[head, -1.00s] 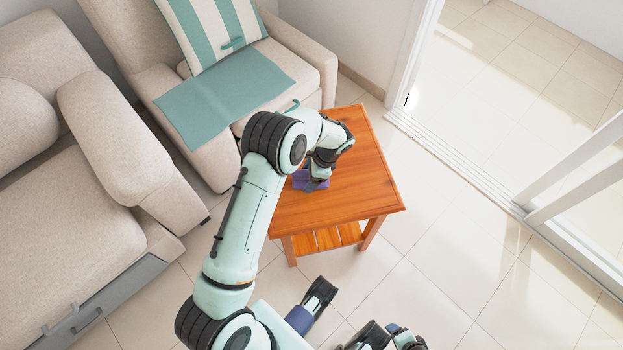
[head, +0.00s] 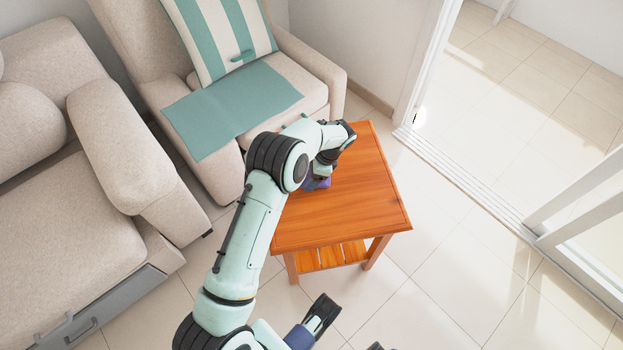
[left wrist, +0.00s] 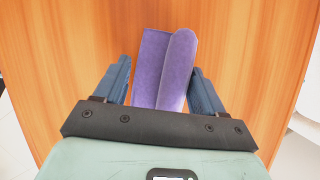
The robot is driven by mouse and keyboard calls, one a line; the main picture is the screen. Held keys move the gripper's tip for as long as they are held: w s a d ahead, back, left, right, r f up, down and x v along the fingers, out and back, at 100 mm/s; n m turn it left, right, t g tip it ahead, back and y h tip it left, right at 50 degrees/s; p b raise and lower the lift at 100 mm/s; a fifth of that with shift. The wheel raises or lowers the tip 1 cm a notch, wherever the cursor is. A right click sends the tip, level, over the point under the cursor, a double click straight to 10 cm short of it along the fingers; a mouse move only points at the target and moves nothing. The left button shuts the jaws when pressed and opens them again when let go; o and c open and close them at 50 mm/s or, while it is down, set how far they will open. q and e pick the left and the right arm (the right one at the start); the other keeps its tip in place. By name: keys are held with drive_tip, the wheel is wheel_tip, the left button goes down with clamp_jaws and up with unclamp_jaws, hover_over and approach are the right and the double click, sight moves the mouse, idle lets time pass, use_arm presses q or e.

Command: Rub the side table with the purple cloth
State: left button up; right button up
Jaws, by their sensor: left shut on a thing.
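The side table (head: 365,205) is orange-brown wood with a slatted lower shelf (head: 330,256). My left gripper (head: 322,178) is over the left part of its top, pointing down. It is shut on the purple cloth (head: 319,184), which shows only partly in the head view behind my arm. In the left wrist view the folded purple cloth (left wrist: 165,70) sits between the two blue fingers (left wrist: 160,88) against the wood top (left wrist: 60,50). Whether the cloth presses on the wood is hard to tell.
A beige armchair (head: 322,65) with a teal cloth (head: 230,105) and a striped cushion (head: 215,35) stands close behind the table at left. A beige sofa (head: 60,230) is at left. A sliding door frame (head: 480,190) is at right. The tabletop's right part is bare.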

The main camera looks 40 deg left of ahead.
use_arm(q)
drive_tip(key=shift+w+a+f+b, duration=0.15)
drive_tip(key=shift+w+a+b, duration=0.3)
drive_tip(key=shift+a, duration=0.1)
drive_tip(key=shift+w+a+f+b, duration=0.1)
drive_tip(key=shift+w+a+b, duration=0.25)
drive_tip(key=shift+a, duration=0.2)
drive_tip(key=shift+w+a+f+b, duration=0.1)
drive_tip(key=shift+w+a+b, duration=0.65)
drive_tip(key=shift+a+b, duration=0.35)
drive_tip(key=shift+w+a+r+b, duration=0.2)
drive_tip(key=shift+w+a+b, duration=0.05)
drive_tip(key=shift+a+b, duration=0.2)
drive_tip(key=shift+d+r, duration=0.1)
drive_tip(key=shift+r, duration=0.05)
drive_tip(key=shift+r+p, duration=1.5)
drive_tip(key=shift+r, duration=1.5)
